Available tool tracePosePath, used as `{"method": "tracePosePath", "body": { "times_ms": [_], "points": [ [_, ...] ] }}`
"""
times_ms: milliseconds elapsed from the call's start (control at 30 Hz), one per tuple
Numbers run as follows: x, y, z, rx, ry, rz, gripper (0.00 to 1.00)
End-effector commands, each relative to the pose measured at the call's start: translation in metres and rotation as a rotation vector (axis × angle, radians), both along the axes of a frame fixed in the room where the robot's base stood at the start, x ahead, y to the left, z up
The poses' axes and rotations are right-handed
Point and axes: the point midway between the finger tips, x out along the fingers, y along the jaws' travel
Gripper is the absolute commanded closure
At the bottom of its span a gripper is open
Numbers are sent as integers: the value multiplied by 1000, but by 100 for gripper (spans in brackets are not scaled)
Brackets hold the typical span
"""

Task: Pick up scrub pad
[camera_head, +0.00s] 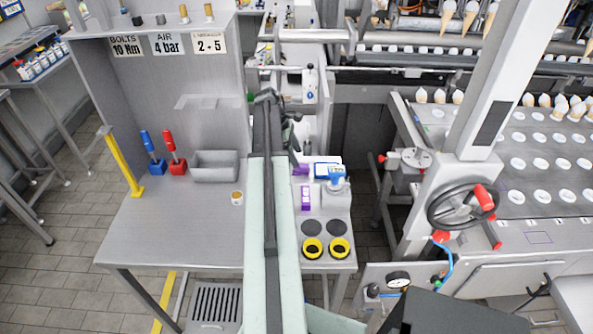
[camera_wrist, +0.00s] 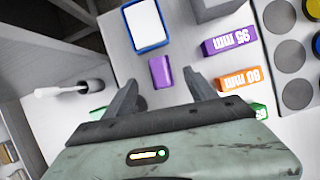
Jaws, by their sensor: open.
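My gripper (camera_wrist: 160,78) is open in the wrist view, with one finger on each side of a small plain purple block (camera_wrist: 160,71). The block lies on the light grey bench top and shows a gap to both fingers. Beyond it lies a white rectangular piece with a blue border (camera_wrist: 146,25). I cannot tell for sure which of these is the scrub pad. In the head view my arm reaches over the bench and hides part of it, and the fingertips are not clear there.
A purple 95 mm block (camera_wrist: 229,42) and an orange 80 mm block (camera_wrist: 241,78) lie right of the fingers. A grey holder with round recesses (camera_wrist: 288,55) stands farther right. A white-handled tool (camera_wrist: 68,90) is at left. A grey bin (camera_head: 215,166) stands on the bench.

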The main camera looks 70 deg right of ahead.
Motion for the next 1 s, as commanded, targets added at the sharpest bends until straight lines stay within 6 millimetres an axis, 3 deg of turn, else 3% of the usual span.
{"method": "tracePosePath", "body": {
  "times_ms": [33, 267, 533, 767, 833, 1000],
  "points": [
    [-1, 0, -13, 0, 0, 2, 35],
    [0, 1, -19, 0, 0, 10, 35],
    [-14, -4, -62, -1, 0, 10, 35],
    [-15, -5, -59, 0, 0, 12, 35],
    [-15, -4, -59, -1, 0, 12, 46],
    [-15, -4, -59, -1, 0, 13, 93]
  ]
}}
